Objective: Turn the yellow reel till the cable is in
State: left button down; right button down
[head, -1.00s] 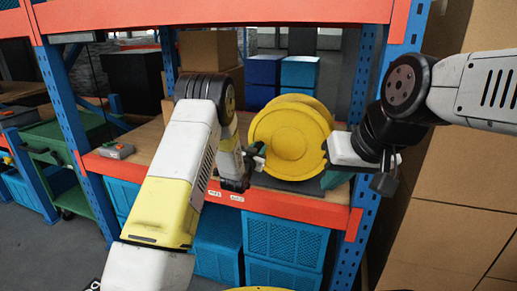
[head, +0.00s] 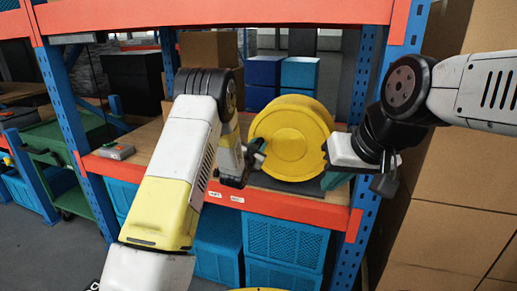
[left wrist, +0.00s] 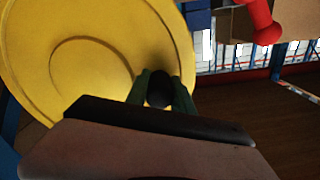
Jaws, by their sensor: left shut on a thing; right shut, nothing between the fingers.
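The yellow reel (head: 292,138) stands upright on the shelf in the head view, and its round face fills the upper left of the left wrist view (left wrist: 70,50). My left gripper (head: 258,152) is at the reel's left edge. In the left wrist view its green fingers (left wrist: 160,90) are shut around a dark round knob (left wrist: 158,88) in front of the reel's face. My right gripper (head: 328,155) is shut and empty at the reel's right edge; its tips are hard to make out. I cannot make out the cable in either view.
The reel is on a wooden shelf (head: 143,143) with an orange front beam (head: 285,205) and blue posts (head: 364,75). Blue crates (head: 285,240) are below, boxes behind. A small grey device (head: 115,151) lies at the shelf's left. Cardboard boxes (head: 450,190) stand close on the right.

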aim_at(286, 118)
pick_arm(q)
jog(key=shift+d+r+m, duration=0.1)
jog(key=shift+r+m, duration=0.4)
jog(key=shift+r, duration=0.05)
jog(key=r+m, duration=0.1)
jog(key=d+r+m, duration=0.1)
jog(key=r+m, duration=0.1)
jog(key=d+r+m, duration=0.1)
jog(key=r+m, duration=0.1)
jog(key=shift+s, duration=0.35)
jog(key=d+r+m, duration=0.1)
jog(key=d+m, duration=0.1)
jog(key=m, duration=0.1)
jog(key=s+d+r+m, duration=0.1)
jog(key=r+m, duration=0.1)
jog(key=shift+s+d+r+m, duration=0.15)
jog(key=shift+d+r+m, duration=0.15)
jog(key=shift+d+m, duration=0.1)
jog(key=shift+s+d+r+m, duration=0.2)
jog(key=shift+d+r+m, duration=0.05)
jog(key=shift+d+m, duration=0.35)
jog(key=shift+s+d+r+m, duration=0.15)
jog(key=shift+d+r+m, duration=0.05)
jog(key=shift+d+m, duration=0.4)
jog(key=shift+s+d+r, duration=0.15)
jog(key=shift+s+d, duration=0.05)
jog(key=shift+d, duration=0.35)
jog(key=shift+d, duration=0.1)
jog(key=c, duration=1.1)
grip_release()
